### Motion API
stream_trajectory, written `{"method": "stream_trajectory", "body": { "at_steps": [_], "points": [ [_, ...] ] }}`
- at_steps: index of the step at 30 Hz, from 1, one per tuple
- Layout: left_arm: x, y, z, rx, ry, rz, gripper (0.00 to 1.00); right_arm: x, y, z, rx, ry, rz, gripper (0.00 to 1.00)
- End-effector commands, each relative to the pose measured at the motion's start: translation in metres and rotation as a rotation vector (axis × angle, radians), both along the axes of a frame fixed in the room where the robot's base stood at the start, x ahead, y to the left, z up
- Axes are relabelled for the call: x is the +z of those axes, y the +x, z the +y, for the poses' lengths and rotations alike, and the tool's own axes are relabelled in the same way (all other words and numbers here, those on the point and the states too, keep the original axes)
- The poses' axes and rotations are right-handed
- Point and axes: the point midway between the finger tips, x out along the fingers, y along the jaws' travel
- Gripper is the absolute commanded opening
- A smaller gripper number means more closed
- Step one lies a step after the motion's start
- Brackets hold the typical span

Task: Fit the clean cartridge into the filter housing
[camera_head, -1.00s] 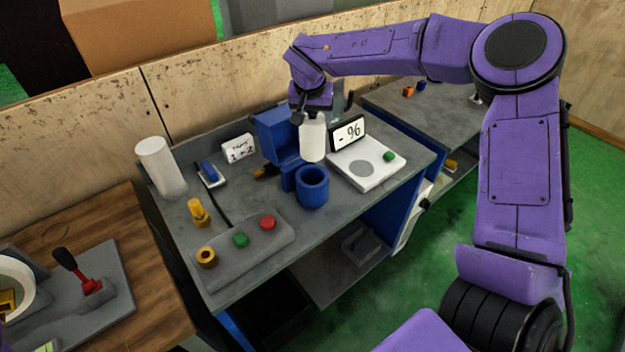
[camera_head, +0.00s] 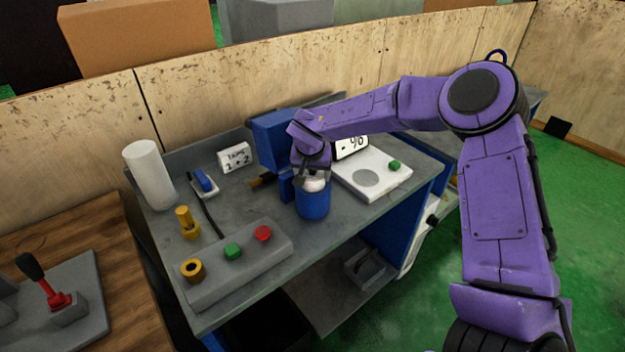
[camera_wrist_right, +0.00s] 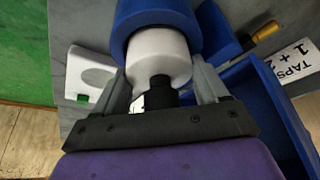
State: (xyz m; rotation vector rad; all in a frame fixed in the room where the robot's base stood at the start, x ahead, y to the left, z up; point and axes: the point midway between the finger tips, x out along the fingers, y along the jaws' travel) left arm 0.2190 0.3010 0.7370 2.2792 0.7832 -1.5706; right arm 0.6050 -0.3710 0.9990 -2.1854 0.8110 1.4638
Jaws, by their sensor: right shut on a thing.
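The clean cartridge is white and sits upright with its lower part inside the blue filter housing (camera_head: 313,206). Its white top (camera_head: 314,184) shows above the housing rim. In the right wrist view the white cartridge (camera_wrist_right: 158,57) enters the blue cup (camera_wrist_right: 160,22), and a black neck is at its near end. My right gripper (camera_head: 312,177) is directly above the housing, shut on the cartridge's near end. How deep the cartridge sits inside is hidden. My left gripper is not in view.
A white scale (camera_head: 371,175) with a green button stands right of the housing. A button panel (camera_head: 240,262) lies in front-left. A white cylinder (camera_head: 150,174), a yellow part (camera_head: 186,222) and a "TAPS" sign (camera_head: 234,157) stand further left. The blue bracket (camera_head: 275,140) rises behind.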

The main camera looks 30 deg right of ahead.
Motion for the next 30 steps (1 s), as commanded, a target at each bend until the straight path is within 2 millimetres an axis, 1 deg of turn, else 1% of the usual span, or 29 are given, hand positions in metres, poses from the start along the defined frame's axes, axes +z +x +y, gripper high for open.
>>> {"method": "stream_trajectory", "body": {
  "at_steps": [3,7,8,9,10,17,20,23,30],
  "points": [
    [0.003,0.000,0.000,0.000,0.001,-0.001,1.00,0.002,0.000,0.000,0.000,0.000,0.000,0.01],
    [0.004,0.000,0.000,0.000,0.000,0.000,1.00,-0.001,0.000,0.000,0.001,0.000,0.001,0.00],
    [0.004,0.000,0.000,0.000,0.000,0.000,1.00,-0.002,0.000,0.000,0.001,0.000,0.002,0.83],
    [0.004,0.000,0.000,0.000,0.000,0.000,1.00,-0.002,0.000,0.000,0.001,0.000,0.002,0.96],
    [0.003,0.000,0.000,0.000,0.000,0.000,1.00,-0.002,0.000,0.000,0.001,0.000,0.002,0.99],
    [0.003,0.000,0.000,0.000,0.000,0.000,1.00,-0.001,0.000,0.000,0.001,0.000,0.002,0.99],
    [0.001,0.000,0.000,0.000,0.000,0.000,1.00,0.004,-0.001,0.001,0.000,0.000,-0.001,0.99],
    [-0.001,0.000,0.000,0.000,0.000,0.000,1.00,0.021,-0.005,0.005,0.001,0.001,-0.003,0.99],
    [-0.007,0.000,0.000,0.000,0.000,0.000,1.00,0.079,-0.023,0.021,0.001,0.000,-0.004,0.99]
  ]
}}
